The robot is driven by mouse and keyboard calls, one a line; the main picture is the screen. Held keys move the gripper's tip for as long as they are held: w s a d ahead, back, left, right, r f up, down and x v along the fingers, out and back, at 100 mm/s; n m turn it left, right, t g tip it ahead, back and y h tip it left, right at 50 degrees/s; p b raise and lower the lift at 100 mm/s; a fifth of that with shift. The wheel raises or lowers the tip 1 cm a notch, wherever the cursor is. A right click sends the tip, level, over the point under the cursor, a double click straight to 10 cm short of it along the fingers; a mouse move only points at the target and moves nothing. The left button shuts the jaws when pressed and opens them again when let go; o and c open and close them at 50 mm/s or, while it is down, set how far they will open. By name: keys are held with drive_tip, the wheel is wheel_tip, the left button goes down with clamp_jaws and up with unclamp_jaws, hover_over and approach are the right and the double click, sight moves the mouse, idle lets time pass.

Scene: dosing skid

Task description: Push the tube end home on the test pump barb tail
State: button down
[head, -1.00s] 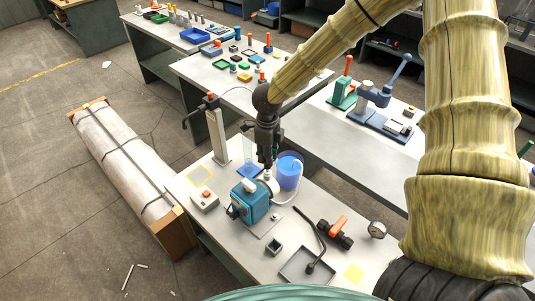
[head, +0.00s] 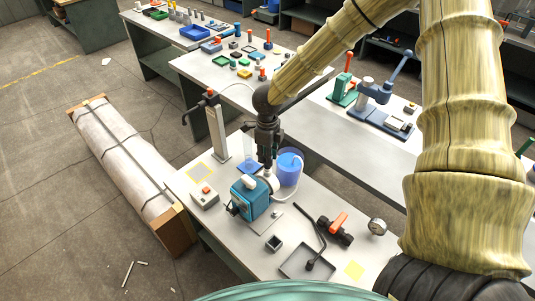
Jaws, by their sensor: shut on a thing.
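The test pump (head: 250,197) is a teal box with a white top part, standing on the near bench. My gripper (head: 268,168) points down just behind and above the pump, beside the blue container. It is shut on the white tube (head: 286,200), whose visible length curves round the container's base at the right of the pump. The tube end and the barb tail are hidden by the gripper and too small to make out, so I cannot tell how far the tube sits on the barb.
A blue see-through container (head: 289,170) stands right of my gripper. A grey post (head: 217,130) stands at its left. A box with a red button (head: 204,198), a tray (head: 307,264), an orange-handled valve (head: 337,225) and a gauge (head: 377,227) lie around the pump.

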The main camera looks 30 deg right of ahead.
drive_tip(key=shift+f, duration=0.2)
drive_tip(key=c, duration=1.2)
unclamp_jaws()
drive_tip(key=shift+c, duration=0.2)
wheel_tip(320, 180, up, 12)
